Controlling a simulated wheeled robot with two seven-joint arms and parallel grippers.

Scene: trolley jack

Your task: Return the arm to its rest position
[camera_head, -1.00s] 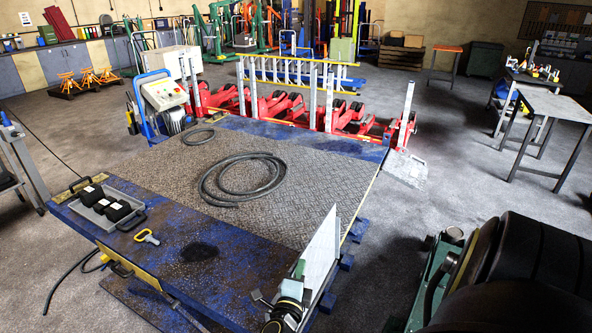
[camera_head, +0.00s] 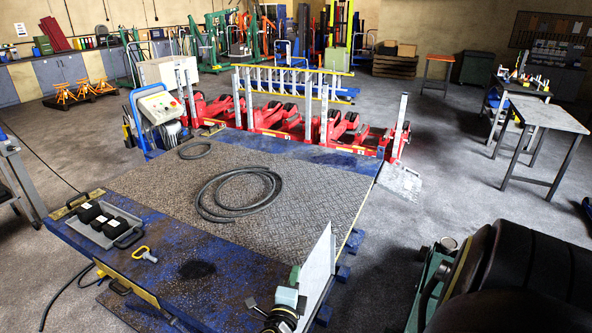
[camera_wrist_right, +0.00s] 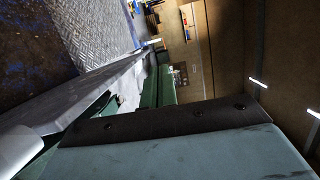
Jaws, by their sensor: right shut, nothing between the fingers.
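My right gripper (camera_head: 253,303) shows small at the bottom centre of the head view, over the near right part of the blue platform (camera_head: 190,243). It is shut and empty. A teal block and dark round parts show beside it, close to a pale upright panel (camera_head: 317,265). In the right wrist view the fingers are not clear; a large teal surface with a dark strip (camera_wrist_right: 150,122) fills the foreground. My left gripper is not in view.
A coiled black hose (camera_head: 236,195) lies on the platform. A grey tray (camera_head: 104,224) with black blocks and a yellow-handled piece (camera_head: 145,254) lie at its near left. Red jacks (camera_head: 270,116) line the far side. A dark bulky object (camera_head: 520,270) blocks the bottom right.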

